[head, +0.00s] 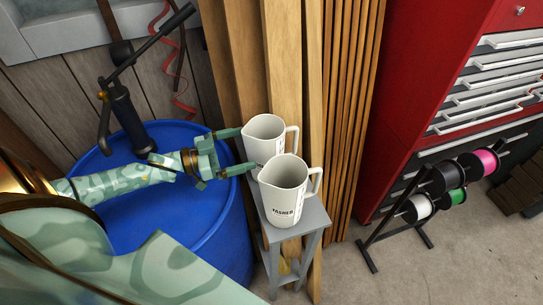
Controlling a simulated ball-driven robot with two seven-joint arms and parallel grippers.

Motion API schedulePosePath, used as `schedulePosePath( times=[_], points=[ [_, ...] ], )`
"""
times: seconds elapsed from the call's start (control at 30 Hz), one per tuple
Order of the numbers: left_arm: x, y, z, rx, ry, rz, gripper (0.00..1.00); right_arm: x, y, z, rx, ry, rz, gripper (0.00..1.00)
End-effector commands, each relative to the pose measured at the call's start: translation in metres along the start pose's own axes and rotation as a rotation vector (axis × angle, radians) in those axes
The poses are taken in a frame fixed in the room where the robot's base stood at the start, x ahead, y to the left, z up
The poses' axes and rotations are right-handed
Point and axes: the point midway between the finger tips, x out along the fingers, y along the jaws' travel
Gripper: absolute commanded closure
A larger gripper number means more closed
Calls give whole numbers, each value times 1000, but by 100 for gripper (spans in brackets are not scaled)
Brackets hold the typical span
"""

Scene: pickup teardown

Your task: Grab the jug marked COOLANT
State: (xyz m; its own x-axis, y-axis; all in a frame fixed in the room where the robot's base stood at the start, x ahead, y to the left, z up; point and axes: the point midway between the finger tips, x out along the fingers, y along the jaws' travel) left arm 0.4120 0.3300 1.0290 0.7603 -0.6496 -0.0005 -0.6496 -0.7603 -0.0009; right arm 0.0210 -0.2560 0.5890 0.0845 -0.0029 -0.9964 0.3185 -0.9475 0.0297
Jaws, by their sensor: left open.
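Two white jugs with handles on their right sides stand close together on a small grey stand (308,216). The front jug (284,196) carries dark lettering that reads "ASHER", with its first letter apparently cut off. The back jug (264,134) is partly hidden behind the front one; a bit of dark marking shows low on it, but I cannot read it. No readable COOLANT label shows. My left gripper (247,150) is open, with its fingertips at the left side of the back jug. I cannot tell whether they touch it. My right gripper is not in view.
A blue barrel (190,222) with a black hand pump (124,112) stands under my left arm. Wooden boards (283,60) lean behind the jugs. A red tool cabinet (405,110) and a spool rack (397,212) stand right. Bare floor lies at lower right.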

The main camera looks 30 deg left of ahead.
Motion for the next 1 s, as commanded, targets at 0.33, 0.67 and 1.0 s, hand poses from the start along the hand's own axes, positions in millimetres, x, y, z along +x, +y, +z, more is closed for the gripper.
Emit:
schedulePosePath(
  times=[0.33,0.67,1.0],
  points=[
    [40,-2,0,2,3,0,0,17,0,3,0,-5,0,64],
    [72,-3,-3,0,0,0,0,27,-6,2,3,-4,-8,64],
    [72,-3,-4,0,0,0,56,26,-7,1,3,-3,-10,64]
  ],
)
